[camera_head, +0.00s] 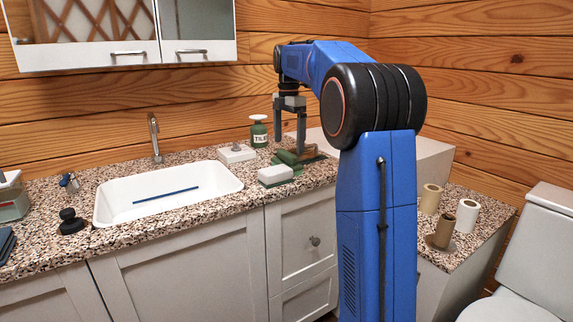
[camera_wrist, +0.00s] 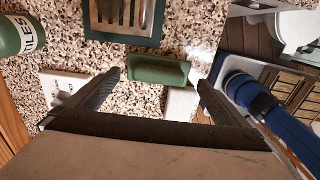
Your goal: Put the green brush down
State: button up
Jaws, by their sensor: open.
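The green brush (camera_head: 287,157) lies on the speckled counter, right of the sink and behind a white block. In the wrist view the green brush (camera_wrist: 160,70) shows as a green oblong between the two fingertips, with a gap on either side. Its underside is hidden. My gripper (camera_head: 290,149) is open, pointing down with its fingers around the brush. In the wrist view my gripper (camera_wrist: 158,80) has its dark fingers spread wide, and nothing is held.
A green tray with a slatted brown top (camera_wrist: 122,20) lies close beside the brush. A green bottle (camera_head: 259,132), a white block (camera_head: 275,174) and a white knobbed box (camera_head: 236,153) stand nearby. The sink (camera_head: 165,195) is left; rolls (camera_head: 467,215) stand right.

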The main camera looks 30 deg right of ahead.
aim_at(286, 152)
jog(key=shift+w+a+f, duration=0.1)
jog(key=shift+a+f, duration=0.1)
jog(key=shift+f, duration=1.1)
jog(key=shift+a+f, duration=0.15)
jog(key=shift+f, duration=1.15)
jog(key=c, duration=1.2)
jog(key=shift+c, duration=0.5)
jog(key=shift+r, duration=0.1)
